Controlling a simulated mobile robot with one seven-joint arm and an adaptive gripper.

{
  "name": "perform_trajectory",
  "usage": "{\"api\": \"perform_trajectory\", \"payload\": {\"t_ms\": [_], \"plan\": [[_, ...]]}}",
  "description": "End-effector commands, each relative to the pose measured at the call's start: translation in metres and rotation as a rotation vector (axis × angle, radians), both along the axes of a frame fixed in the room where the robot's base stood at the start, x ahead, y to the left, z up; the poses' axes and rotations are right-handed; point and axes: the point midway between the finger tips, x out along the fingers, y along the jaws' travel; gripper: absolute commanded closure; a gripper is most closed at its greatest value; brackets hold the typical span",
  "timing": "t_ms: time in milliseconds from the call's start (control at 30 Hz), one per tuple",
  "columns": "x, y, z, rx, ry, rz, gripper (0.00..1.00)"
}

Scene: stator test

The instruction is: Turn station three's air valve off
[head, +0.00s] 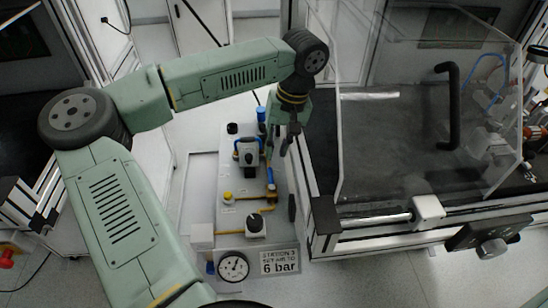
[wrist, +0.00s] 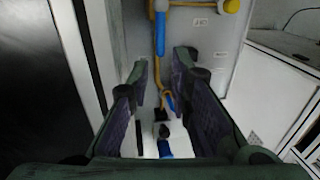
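Station three's panel (head: 207,226) carries orange-yellow pipework, with a label plate (head: 280,261) reading "STATION 3" and "6 bar". A blue lever-like handle (head: 271,178) lies along the pipe at the panel's right side; it also shows in the wrist view (wrist: 161,32), beyond my fingertips. A blue upright part (head: 261,114) stands at the panel's far end. My gripper (head: 291,138) hangs over the panel's far right edge. In the wrist view its fingers (wrist: 160,78) are apart with nothing held between them. Which fitting is the air valve is not labelled legibly.
A black knob (head: 256,226), a yellow knob (head: 227,198) and a round gauge (head: 233,267) sit on the near panel. A black-topped regulator (head: 247,152) stands left of my gripper. A clear guard with a black handle (head: 448,105) rises close to the right.

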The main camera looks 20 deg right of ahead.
Motion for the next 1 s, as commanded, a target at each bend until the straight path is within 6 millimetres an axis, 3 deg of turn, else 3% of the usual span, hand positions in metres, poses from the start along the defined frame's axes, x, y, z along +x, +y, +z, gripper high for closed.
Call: {"api": "perform_trajectory", "payload": {"t_ms": [400,767,1000], "plan": [[0.003,0.011,-0.057,-0.001,0.003,0.002,0.81],[0.003,0.012,-0.065,-0.001,0.000,0.000,0.81],[0.003,0.012,-0.064,-0.001,0.000,0.000,0.96]]}}
